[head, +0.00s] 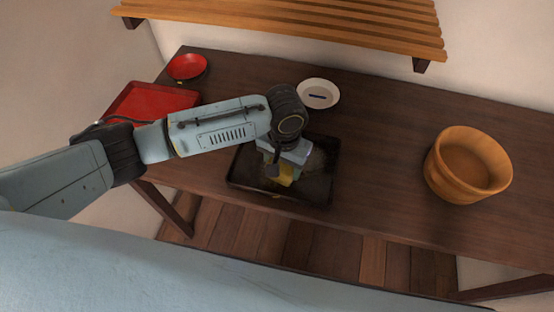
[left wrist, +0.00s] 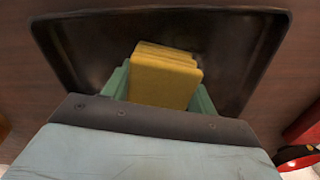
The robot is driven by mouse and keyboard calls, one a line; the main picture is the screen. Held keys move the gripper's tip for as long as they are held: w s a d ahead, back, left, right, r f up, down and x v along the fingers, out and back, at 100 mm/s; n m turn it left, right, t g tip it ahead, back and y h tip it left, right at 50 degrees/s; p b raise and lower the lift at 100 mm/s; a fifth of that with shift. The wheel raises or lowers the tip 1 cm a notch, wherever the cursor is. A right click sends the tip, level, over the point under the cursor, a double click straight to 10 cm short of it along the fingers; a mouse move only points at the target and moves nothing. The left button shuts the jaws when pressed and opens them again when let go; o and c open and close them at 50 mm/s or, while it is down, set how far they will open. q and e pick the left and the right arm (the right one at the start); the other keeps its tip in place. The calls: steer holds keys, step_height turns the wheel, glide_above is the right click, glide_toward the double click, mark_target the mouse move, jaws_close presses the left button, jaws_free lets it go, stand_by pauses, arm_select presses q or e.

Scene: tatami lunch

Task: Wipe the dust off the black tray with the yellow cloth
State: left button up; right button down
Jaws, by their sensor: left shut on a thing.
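The black tray (head: 318,188) lies on the dark wooden table near its front edge. Brownish dusty patches show on its floor in the head view, and its far part shows in the left wrist view (left wrist: 85,45). My left gripper (head: 283,170) is over the tray, pointing down, shut on the folded yellow cloth (left wrist: 165,78). The cloth also shows below the fingers in the head view (head: 285,178). It is low over the tray floor; I cannot tell for sure whether it touches. My arm hides the tray's far left part. My right gripper is not in view.
A red tray (head: 150,100) and a red bowl (head: 186,67) are at the table's left end. A white plate (head: 318,94) with a dark mark lies behind the black tray. A wooden tub (head: 467,165) stands at right. A slatted shelf (head: 300,25) hangs behind the table.

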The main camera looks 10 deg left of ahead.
mark_target(308, 179)
arm_select(q)
steer(key=shift+s+d+f+p, duration=0.1)
steer(key=shift+d+p, duration=0.35)
steer(key=shift+d, duration=0.9)
steer(key=shift+s+d+p, duration=0.1)
steer(key=shift+d+p, duration=0.35)
steer(key=shift+d, duration=1.35)
